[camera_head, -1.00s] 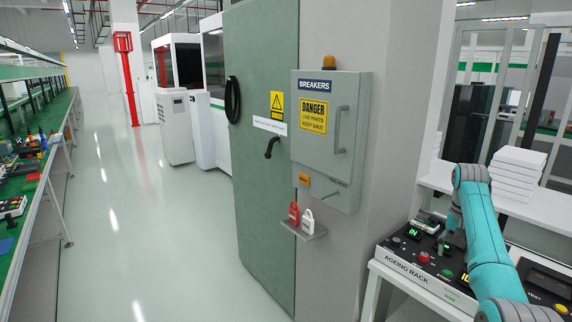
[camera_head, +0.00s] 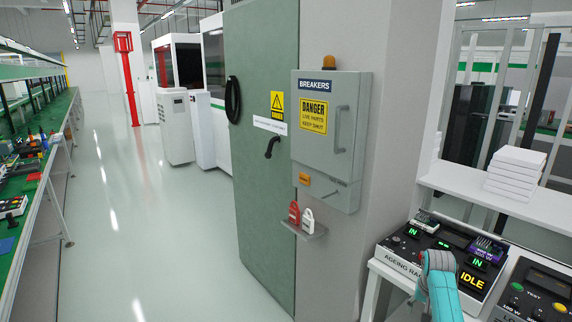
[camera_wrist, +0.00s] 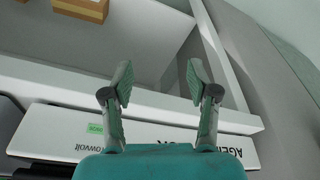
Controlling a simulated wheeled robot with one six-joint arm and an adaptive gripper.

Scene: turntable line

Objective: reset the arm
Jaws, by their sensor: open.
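My gripper (camera_wrist: 158,82) shows in the wrist view with its two fingers spread apart and nothing between them. It is in front of the white front face of the ageing rack (camera_wrist: 62,120), whose lettering appears upside down. In the head view my teal arm (camera_head: 440,288) is at the bottom right, in front of the ageing rack (camera_head: 395,262). The gripper's fingers cannot be made out there. The rack's panel shows two green IN displays and a yellow IDLE display.
A second control panel (camera_head: 530,290) stands right of the rack. A white shelf (camera_head: 470,190) with a stack of white boxes (camera_head: 515,170) is behind. The grey breaker box (camera_head: 325,140) is on the pillar to the left. The aisle floor (camera_head: 130,220) is clear.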

